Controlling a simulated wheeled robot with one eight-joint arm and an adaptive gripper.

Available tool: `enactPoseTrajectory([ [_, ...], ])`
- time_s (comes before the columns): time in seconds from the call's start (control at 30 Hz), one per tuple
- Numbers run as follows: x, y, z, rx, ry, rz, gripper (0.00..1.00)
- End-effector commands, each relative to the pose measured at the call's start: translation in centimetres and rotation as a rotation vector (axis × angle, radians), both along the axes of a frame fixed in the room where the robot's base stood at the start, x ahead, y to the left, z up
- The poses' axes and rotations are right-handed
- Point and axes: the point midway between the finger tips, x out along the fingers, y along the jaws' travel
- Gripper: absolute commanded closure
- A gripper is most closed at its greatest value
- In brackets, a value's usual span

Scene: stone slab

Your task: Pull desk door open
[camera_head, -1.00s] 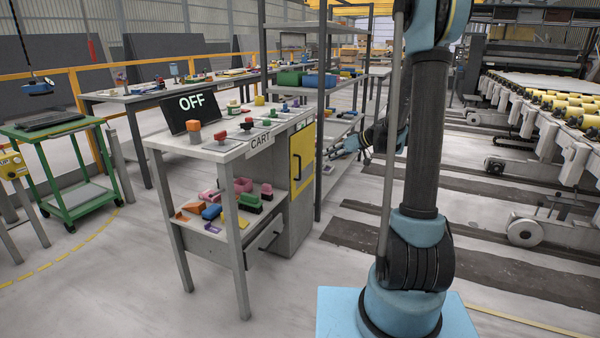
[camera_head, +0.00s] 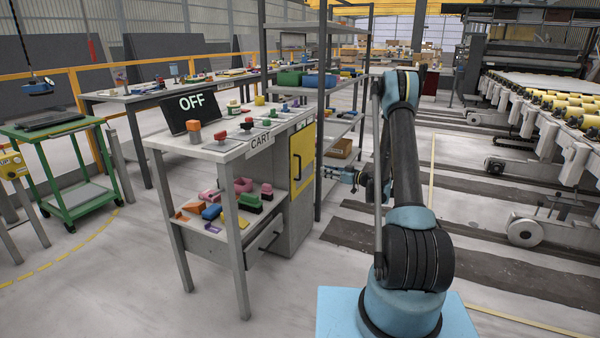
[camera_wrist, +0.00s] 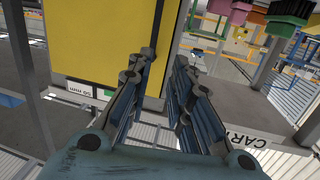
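The desk (camera_head: 200,148) stands left of my arm, with a yellow door (camera_head: 303,143) on its right end. The door looks closed, and a dark handle (camera_head: 297,166) shows near its left edge. My gripper (camera_head: 328,172) is just right of the door in the head view, small and partly hard to make out. In the wrist view the yellow door (camera_wrist: 100,40) fills the upper left. My gripper (camera_wrist: 165,58) is open there, with a gap between its fingers and nothing held. The fingertips are near the door's edge; I cannot tell whether they touch it. The handle is not clear in the wrist view.
A metal shelf rack (camera_head: 319,100) stands right behind the desk, close to my gripper. The desk top carries a screen reading OFF (camera_head: 188,115) and several coloured buttons. A roller conveyor (camera_head: 560,120) is at the right. Floor in front of the desk is free.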

Motion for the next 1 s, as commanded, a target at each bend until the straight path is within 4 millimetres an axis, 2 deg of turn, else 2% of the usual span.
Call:
enactPoseTrajectory([
  [0.03, 0.3, -0.1, -1.0, 0.01, -0.018, -0.004, 0.8],
  [0.2, 0.7, -0.3, -2.9, 0.037, -0.063, -0.012, 0.8],
  [0.47, 1.2, 0.4, -3.6, 0.045, -0.082, -0.015, 0.8],
  [1.0, 5.8, 8.0, -3.5, 0.045, -0.081, -0.015, 0.8],
])
